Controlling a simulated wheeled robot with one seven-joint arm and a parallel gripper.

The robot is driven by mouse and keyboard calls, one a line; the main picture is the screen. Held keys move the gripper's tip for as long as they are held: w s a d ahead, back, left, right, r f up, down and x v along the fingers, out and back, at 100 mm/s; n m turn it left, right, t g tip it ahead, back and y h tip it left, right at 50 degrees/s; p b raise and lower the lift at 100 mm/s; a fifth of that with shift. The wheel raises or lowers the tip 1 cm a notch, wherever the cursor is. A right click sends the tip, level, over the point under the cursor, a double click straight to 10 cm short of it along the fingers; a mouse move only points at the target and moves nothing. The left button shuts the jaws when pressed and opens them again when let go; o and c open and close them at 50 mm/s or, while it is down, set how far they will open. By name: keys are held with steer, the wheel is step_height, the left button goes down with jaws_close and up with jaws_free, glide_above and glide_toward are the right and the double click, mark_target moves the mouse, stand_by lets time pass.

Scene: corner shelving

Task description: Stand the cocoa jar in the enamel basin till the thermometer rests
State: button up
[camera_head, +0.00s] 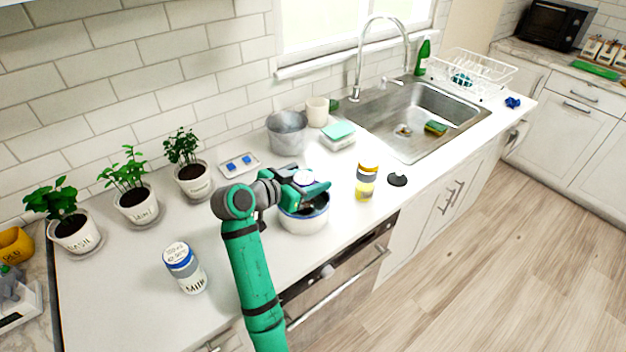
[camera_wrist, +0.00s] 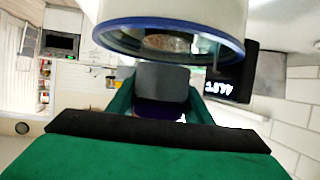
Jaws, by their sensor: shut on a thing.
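My gripper (camera_head: 308,188) is shut on a jar with a pale lid (camera_head: 303,177), which I take to be the cocoa jar, over the enamel basin (camera_head: 303,222). The basin is white with a dark blue rim. In the wrist view the jar's grey body (camera_wrist: 162,82) and a dark purple band show between the fingers (camera_wrist: 160,105). The basin (camera_wrist: 170,12) lies just beyond; how far the jar is above or inside it I cannot tell. A black display with pale digits (camera_wrist: 230,88), likely the thermometer, stands by the basin; its digits are not clearly readable.
A milk jar (camera_head: 185,268) stands left of my arm. A yellow jar (camera_head: 366,184) and a black disc-like item (camera_head: 397,180) stand right of the basin. Behind are a metal bucket (camera_head: 286,133), a tray (camera_head: 239,165) and potted herbs (camera_head: 135,203). The front counter edge is close.

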steer(key=o, duration=1.3)
steer(key=shift+f, duration=0.1)
steer(key=shift+c, duration=0.2)
steer(key=shift+w, duration=0.1)
steer(key=shift+d, duration=0.1)
steer(key=v, duration=1.2)
